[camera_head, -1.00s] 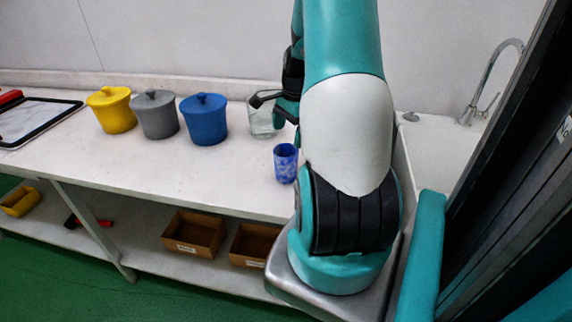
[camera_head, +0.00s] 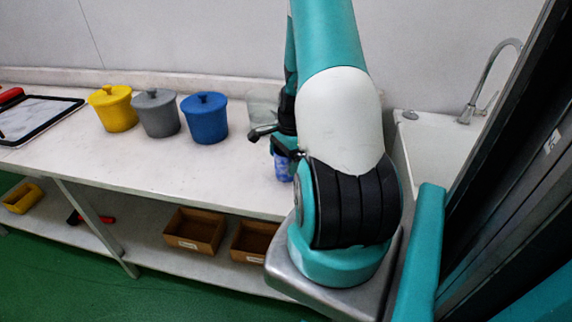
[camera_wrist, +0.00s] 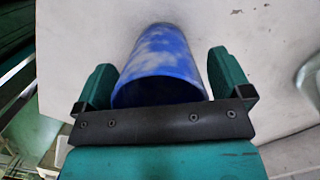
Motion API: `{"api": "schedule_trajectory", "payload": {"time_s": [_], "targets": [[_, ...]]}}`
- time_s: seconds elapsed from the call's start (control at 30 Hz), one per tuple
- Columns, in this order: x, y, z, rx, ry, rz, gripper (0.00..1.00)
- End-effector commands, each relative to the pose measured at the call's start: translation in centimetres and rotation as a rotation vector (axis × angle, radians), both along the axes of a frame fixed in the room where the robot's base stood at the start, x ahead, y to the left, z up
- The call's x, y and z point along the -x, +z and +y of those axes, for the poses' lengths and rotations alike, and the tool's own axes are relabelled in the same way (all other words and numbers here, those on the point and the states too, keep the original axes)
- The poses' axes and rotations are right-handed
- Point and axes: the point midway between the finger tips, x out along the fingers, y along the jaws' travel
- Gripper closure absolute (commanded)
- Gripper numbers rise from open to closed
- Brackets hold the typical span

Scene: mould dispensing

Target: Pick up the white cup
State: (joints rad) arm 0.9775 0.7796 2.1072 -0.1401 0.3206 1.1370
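A blue cup with whitish mottled patches (camera_head: 284,168) stands on the white table in the head view, partly hidden by my gripper (camera_head: 275,143). No plain white cup shows. In the wrist view the blue-white cup (camera_wrist: 160,62) lies between the two green fingers of my gripper (camera_wrist: 162,75), its open rim toward the palm. The fingers stand wide apart, one on each side of the cup, with small gaps beside it. My gripper looks open; no firm contact is visible.
A clear glass vessel (camera_head: 262,112) stands behind my gripper, partly hidden. Blue (camera_head: 205,121), grey (camera_head: 157,116) and yellow (camera_head: 114,110) lidded pots stand to the left. A sink with a tap (camera_head: 470,112) is at the right. The front of the table (camera_head: 170,175) is clear.

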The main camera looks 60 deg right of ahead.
Motion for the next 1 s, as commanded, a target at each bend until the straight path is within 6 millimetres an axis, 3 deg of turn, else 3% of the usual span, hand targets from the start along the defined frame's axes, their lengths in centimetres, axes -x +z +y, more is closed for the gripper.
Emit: {"api": "schedule_trajectory", "payload": {"time_s": [0.03,0.2,0.63,0.77,1.0], "targets": [[0.0,0.0,0.0,0.0,0.0,0.0,0.16],[0.0,0.0,0.0,0.0,0.0,0.0,0.5],[-0.1,1.1,-0.1,0.002,0.0,-0.002,0.5],[-0.1,3.2,-0.1,0.004,0.0,-0.003,0.5],[-0.1,10.5,-0.1,0.008,0.001,-0.006,0.5]]}}
